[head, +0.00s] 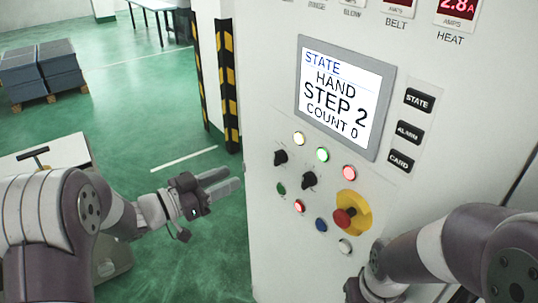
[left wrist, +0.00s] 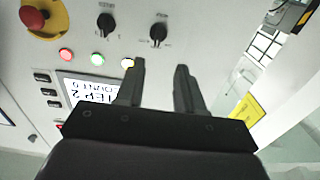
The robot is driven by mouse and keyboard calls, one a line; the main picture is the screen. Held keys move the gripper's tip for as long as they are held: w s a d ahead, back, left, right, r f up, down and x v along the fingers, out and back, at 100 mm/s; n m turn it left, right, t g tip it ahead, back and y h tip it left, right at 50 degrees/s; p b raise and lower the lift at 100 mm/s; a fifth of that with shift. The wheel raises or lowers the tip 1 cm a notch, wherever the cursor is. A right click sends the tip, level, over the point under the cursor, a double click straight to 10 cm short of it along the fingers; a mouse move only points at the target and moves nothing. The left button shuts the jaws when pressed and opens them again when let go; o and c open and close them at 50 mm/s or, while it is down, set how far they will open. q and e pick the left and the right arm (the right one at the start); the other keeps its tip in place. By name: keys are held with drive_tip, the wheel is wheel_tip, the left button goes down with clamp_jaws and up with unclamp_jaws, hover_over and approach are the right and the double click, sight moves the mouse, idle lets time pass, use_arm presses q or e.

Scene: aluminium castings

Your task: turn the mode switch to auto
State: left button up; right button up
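Two black rotary switches sit on the pale control panel (head: 270,100), one upper left (head: 281,157) and one lower right (head: 309,180). Their labels are too small to read, so I cannot tell which is the mode switch. The screen (head: 345,97) reads HAND, STEP 2, COUNT 0. My left gripper (head: 222,181) is left of the panel, open and empty, fingers pointing toward it. In the left wrist view, the switches (left wrist: 158,34) and (left wrist: 106,24) lie beyond the fingertips, apart from them. My right gripper (head: 353,288) shows only partly at the bottom edge; its fingers are hidden.
A red emergency stop on a yellow base (head: 352,213) is right of the switches. Lit buttons (head: 322,154) surround them. My right arm crosses the panel's lower right. A yellow-black striped post (head: 228,90) stands behind my left gripper. Green floor (head: 130,110) is open at left.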

sight(275, 158)
use_arm(q)
drive_tip(key=p+x, duration=0.3)
drive_tip(key=x, duration=0.9)
drive_tip(key=shift+s+d+r, duration=0.1)
drive_tip(key=shift+s, duration=0.15)
drive_tip(key=shift+w, duration=0.1)
drive_tip(key=shift+c, duration=1)
clamp_jaws()
